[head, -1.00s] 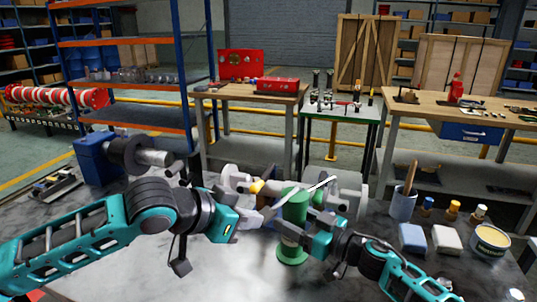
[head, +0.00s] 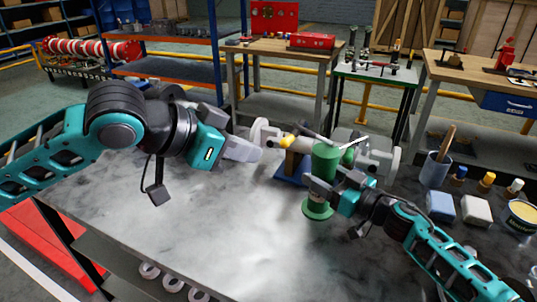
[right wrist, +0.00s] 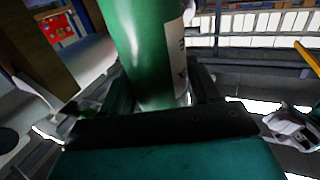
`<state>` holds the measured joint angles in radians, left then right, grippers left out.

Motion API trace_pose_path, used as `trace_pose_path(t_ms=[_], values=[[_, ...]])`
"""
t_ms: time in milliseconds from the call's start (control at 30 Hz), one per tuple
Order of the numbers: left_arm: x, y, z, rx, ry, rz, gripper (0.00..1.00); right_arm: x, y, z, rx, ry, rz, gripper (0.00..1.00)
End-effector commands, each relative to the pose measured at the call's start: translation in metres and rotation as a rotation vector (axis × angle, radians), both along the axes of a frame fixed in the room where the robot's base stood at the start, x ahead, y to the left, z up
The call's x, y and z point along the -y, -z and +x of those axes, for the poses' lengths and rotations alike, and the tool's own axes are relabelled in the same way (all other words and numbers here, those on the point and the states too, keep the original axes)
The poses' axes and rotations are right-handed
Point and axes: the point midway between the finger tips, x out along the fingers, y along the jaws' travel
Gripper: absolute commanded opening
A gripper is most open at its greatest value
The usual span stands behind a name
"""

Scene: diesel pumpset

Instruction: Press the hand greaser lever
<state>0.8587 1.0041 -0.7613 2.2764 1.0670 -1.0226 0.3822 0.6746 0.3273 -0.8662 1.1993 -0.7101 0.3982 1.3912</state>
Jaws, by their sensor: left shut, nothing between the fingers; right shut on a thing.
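The hand greaser (head: 326,158) is a green cylinder above a round green foot (head: 317,208) on the grey bench. My right gripper (head: 318,186) is shut around the lower part of the cylinder. The right wrist view shows the green body (right wrist: 148,50) with a white label between the dark fingers. My left gripper (head: 255,152) is shut and empty, left of the greaser and apart from its lever.
Behind the greaser stands grey pump machinery (head: 375,155) with a yellow part (head: 288,142) and a blue base. At right are a cup with a wooden handle (head: 437,168), small bottles, two blocks and a yellow tin (head: 523,214). The bench front-left is clear.

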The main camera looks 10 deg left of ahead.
Motion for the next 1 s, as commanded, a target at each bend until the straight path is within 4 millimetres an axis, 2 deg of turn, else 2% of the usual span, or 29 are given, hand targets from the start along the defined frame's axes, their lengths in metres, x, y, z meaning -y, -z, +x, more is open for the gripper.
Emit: trace_pose_path(t_ms=[100, 300, 1000], values=[[-0.011, -0.009, -0.011, 0.002, -0.002, 0.002, 0.00, -0.001, -0.001, 0.000, 0.001, -0.002, 0.002, 0.00], [-0.018, -0.016, -0.020, 0.001, 0.001, 0.001, 0.00, -0.001, -0.001, 0.000, 0.001, -0.002, 0.002, 0.00], [-0.019, -0.017, -0.021, 0.001, 0.001, 0.000, 0.00, -0.001, -0.001, 0.000, 0.001, -0.001, 0.002, 0.00]])
